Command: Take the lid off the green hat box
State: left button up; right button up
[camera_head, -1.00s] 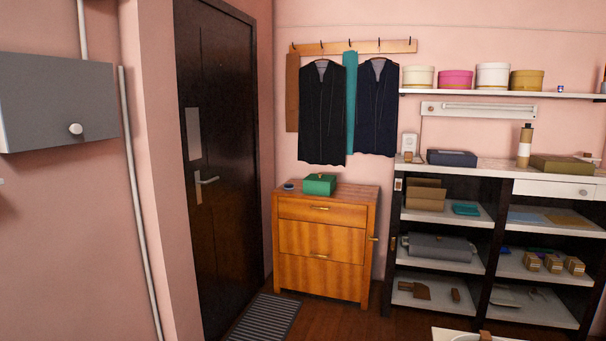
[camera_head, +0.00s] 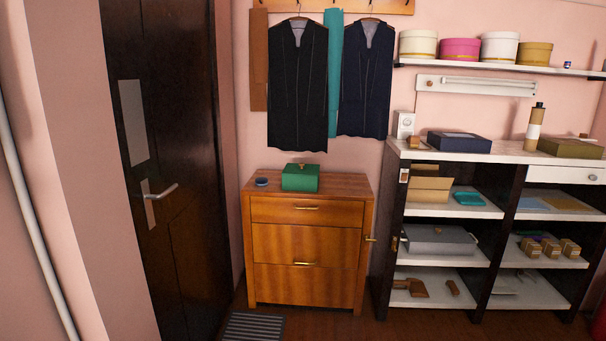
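The green hat box (camera_head: 300,182) stands on top of a wooden chest of drawers (camera_head: 308,244). Its lid (camera_head: 301,170) is on it, with a small brass-coloured knob on top. Neither of my grippers shows in this view, and nothing touches the box.
A small blue round item (camera_head: 262,182) lies left of the box. Two dark garments (camera_head: 298,85) hang on the wall above. A dark door (camera_head: 165,160) is at left, with a grey mat (camera_head: 252,327) by it. A shelf unit (camera_head: 455,213) stands at right. Floor shows before the chest.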

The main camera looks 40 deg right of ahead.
aim_at(292, 169)
jog(key=z, duration=1.85)
jog(key=i, duration=3.9)
jog(key=u, duration=0.35)
